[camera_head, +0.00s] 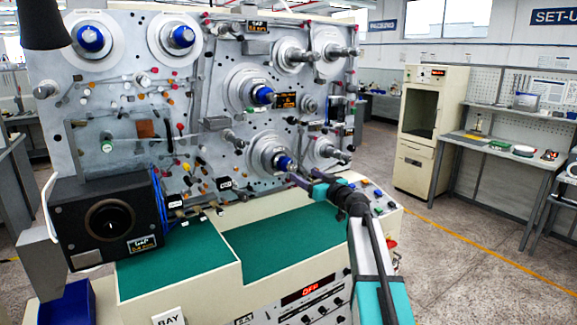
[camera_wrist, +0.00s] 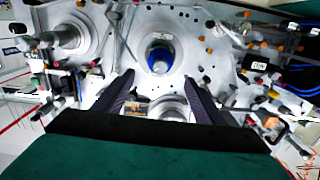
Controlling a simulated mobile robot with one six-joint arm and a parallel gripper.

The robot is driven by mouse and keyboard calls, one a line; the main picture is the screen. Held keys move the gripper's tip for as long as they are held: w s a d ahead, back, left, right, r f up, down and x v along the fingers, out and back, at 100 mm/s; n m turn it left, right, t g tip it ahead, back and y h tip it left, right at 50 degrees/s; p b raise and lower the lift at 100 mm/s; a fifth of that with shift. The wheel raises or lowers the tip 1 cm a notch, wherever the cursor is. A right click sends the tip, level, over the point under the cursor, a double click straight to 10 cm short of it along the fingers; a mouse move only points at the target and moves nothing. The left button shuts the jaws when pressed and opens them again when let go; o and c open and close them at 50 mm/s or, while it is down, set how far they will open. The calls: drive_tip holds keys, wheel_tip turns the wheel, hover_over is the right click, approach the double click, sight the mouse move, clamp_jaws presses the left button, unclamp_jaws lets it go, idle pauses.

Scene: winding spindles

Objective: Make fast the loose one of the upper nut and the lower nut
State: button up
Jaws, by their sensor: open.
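The upper nut (camera_head: 263,95) is a blue nut on the middle spindle, in front of a round pale disc. The lower nut (camera_head: 284,163) is a blue nut on the spindle below it. My gripper (camera_head: 298,179) is just in front and to the right of the lower nut in the head view. In the wrist view a blue nut (camera_wrist: 159,60), seemingly the lower one, lies beyond the two dark fingertips, roughly between their lines. My gripper (camera_wrist: 160,88) is open and empty there. I cannot tell which nut is loose.
Pegs and a bare spindle (camera_head: 333,152) stand out near my gripper. A black box (camera_head: 108,222) stands at the lower left. The green bench top (camera_head: 275,240) is clear.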

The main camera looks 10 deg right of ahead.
sight(287, 163)
drive_tip(key=p+x, duration=0.4)
drive_tip(key=x, duration=0.7)
drive_tip(key=shift+w+p, duration=0.1)
drive_tip(key=shift+p, duration=0.25)
drive_tip(key=shift+p+x, duration=0.35)
drive_tip(key=shift+x, duration=0.45)
drive_tip(key=shift+a+f, duration=0.1)
drive_tip(key=c, duration=1.1)
drive_tip(key=shift+o, duration=0.2)
